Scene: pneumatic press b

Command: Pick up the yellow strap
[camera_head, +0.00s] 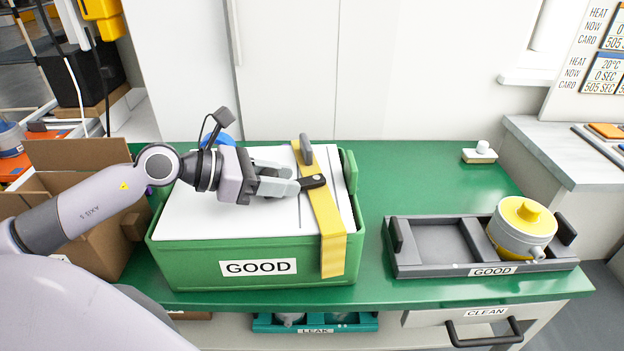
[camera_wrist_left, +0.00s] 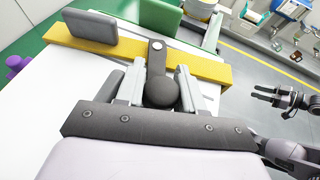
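The yellow strap (camera_head: 328,221) lies across the white lid (camera_head: 200,212) of the green box (camera_head: 170,268) labelled GOOD, and its near end hangs over the front side. It also shows in the left wrist view (camera_wrist_left: 205,69). A dark flat piece with a small hole (camera_head: 313,181) lies over the strap and ends in a round knob (camera_wrist_left: 160,92). My left gripper (camera_head: 296,185) is just left of the strap, with its fingers on either side of this knob. I cannot tell whether they press on it. My right gripper (camera_wrist_left: 264,96) looks open and empty at the right of the wrist view.
A grey upright slab (camera_head: 306,148) stands at the strap's far end. A dark tray (camera_head: 435,271) labelled GOOD, holding a round yellow-topped part (camera_head: 522,226), sits to the right. Cardboard boxes (camera_head: 85,155) stand at left.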

